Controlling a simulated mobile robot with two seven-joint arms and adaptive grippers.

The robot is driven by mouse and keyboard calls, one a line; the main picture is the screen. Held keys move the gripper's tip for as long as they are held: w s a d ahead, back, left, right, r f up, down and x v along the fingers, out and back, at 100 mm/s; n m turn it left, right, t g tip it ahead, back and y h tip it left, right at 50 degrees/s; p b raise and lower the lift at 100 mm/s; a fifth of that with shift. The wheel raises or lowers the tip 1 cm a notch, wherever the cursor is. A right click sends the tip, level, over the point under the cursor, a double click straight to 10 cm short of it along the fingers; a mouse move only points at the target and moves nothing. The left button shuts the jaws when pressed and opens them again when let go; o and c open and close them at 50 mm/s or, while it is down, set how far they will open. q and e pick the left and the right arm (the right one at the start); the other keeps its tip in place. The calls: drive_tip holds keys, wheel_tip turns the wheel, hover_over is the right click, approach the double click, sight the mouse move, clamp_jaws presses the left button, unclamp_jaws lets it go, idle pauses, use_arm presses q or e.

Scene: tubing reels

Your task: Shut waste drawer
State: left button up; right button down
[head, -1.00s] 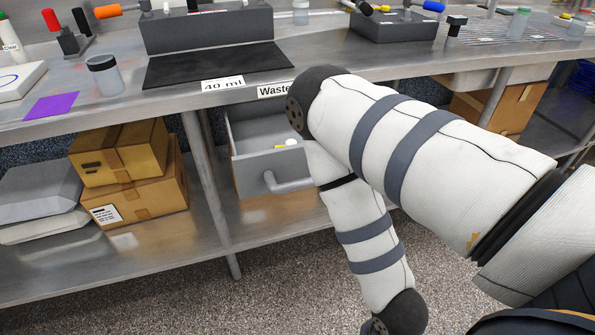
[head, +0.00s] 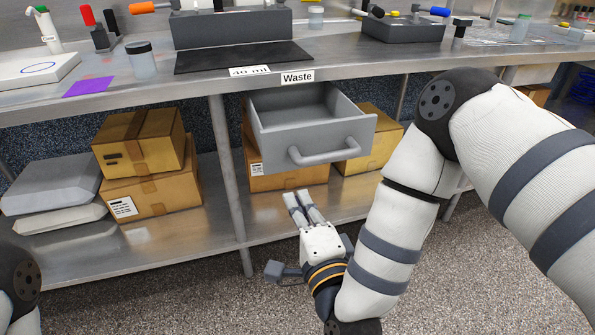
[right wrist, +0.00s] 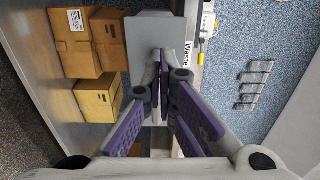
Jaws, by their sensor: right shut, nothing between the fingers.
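The waste drawer (head: 275,137) is a grey open-topped box that stands pulled out under the bench, below the "Waste" label (head: 297,77). Its bar handle (head: 330,153) is on the front face. No contents show in the part of its inside that I see. My right gripper (head: 296,194) is shut and empty, just below the handle in the head view, its fingers pointing up toward the drawer. In the right wrist view the fingers (right wrist: 164,75) point at the grey drawer front (right wrist: 148,38); contact with it cannot be told. My left gripper is out of view.
The steel bench top (head: 130,87) runs above the drawer. Cardboard boxes (head: 140,140) stand on the lower shelf (head: 150,245), some behind and below the drawer. A bench leg (head: 228,180) stands left of the drawer. The floor in front is clear.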

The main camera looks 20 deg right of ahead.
sight(276, 150)
drive_tip(key=w, duration=0.9)
drive_tip(key=w+b, duration=0.1)
drive_tip(key=w, duration=0.4)
drive_tip(key=shift+w+a, duration=0.2)
drive_tip(key=shift+a, duration=0.05)
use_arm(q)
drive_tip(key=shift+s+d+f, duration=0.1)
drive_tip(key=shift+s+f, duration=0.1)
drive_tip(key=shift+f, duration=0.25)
